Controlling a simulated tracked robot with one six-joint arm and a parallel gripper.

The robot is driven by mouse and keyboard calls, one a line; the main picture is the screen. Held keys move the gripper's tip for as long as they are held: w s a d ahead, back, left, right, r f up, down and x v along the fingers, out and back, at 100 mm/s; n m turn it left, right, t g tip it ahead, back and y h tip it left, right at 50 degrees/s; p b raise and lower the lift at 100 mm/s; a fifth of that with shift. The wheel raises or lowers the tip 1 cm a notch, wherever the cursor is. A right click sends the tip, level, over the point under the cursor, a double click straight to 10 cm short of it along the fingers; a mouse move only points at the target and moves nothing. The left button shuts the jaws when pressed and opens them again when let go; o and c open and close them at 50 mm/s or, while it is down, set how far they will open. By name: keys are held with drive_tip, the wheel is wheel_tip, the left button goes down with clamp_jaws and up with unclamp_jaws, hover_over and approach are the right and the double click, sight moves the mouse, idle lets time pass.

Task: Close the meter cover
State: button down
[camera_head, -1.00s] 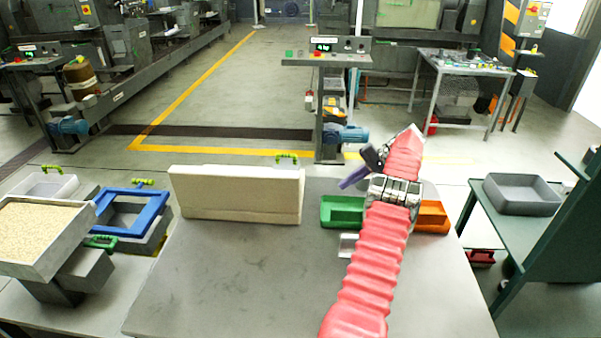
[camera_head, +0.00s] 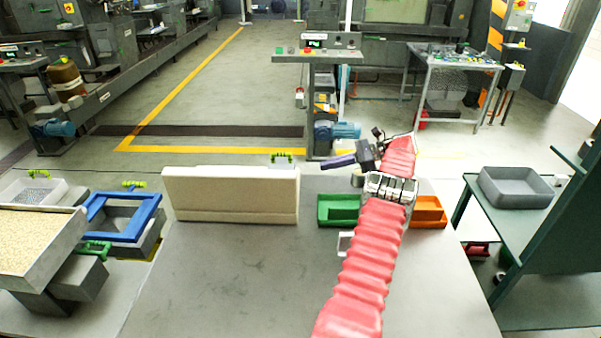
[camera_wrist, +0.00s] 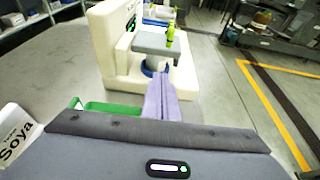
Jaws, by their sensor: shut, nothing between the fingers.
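The meter (camera_head: 230,196) is a cream block with its back to me at the far edge of the table in the head view. A green handle (camera_head: 281,157) shows above its right end. In the wrist view the meter (camera_wrist: 112,50) shows from its side, with a grey plate-like cover (camera_wrist: 152,42) bearing an upright green handle (camera_wrist: 170,37) and a blue round part (camera_wrist: 154,68) below it. I cannot tell how far the cover stands open. My gripper (camera_head: 327,163) is shut and empty, right of the meter and apart from it; its purple fingers (camera_wrist: 164,75) point toward the meter.
A green bin (camera_head: 338,210) and an orange bin (camera_head: 428,212) stand near my arm. A white sack marked Soya (camera_wrist: 17,135) shows in the wrist view. A blue-framed tray (camera_head: 120,216) and a grain tray (camera_head: 35,238) are at left. The table's front middle is clear.

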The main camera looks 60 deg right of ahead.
sight(281, 167)
drive_tip(key=shift+w, duration=0.1)
idle(0.4)
drive_tip(key=x, duration=1)
drive_tip(key=shift+r, duration=0.5)
drive_tip(key=shift+d, duration=0.15)
